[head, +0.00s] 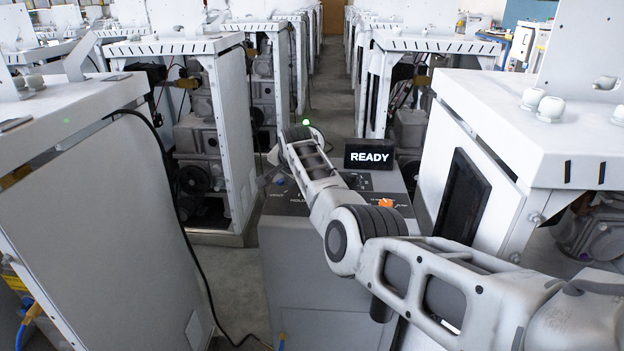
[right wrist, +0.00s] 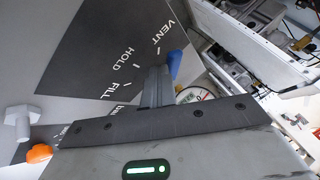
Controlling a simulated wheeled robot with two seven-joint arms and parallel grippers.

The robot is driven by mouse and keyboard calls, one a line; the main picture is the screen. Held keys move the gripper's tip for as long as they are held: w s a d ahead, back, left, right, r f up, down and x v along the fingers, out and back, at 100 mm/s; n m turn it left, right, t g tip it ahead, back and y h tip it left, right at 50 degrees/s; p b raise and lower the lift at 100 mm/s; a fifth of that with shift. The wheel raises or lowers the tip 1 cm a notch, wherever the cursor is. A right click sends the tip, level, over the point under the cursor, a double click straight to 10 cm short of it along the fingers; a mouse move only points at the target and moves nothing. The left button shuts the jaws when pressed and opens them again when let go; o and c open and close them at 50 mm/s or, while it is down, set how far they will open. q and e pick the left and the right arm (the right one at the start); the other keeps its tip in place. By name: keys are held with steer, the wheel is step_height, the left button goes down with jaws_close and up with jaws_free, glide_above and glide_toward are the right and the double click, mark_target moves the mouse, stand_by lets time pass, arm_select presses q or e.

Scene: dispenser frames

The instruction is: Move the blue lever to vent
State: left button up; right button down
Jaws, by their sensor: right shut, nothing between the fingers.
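The blue lever (right wrist: 175,65) shows in the right wrist view, close to the right side of my right gripper's fingers (right wrist: 157,80); whether they touch is unclear. Its lower part is hidden behind the fingers. The lever's visible part is near the VENT end of the dark panel (right wrist: 110,55), whose labels read VENT, HOLD and FILL. In the head view a small blue patch of the lever (head: 280,181) shows at the panel's left, beside my right arm. My right gripper is shut with nothing between its fingers. My left gripper is not in view.
The grey console (head: 310,290) carries a READY display (head: 369,156) and an orange knob (head: 386,203). White machine cabinets stand close on the left (head: 100,230) and right (head: 500,130). A black cable (head: 178,210) hangs at the left.

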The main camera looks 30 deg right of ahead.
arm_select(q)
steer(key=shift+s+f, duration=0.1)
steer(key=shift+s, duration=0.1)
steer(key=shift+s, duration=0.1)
arm_select(e)
steer(key=shift+d, duration=0.1)
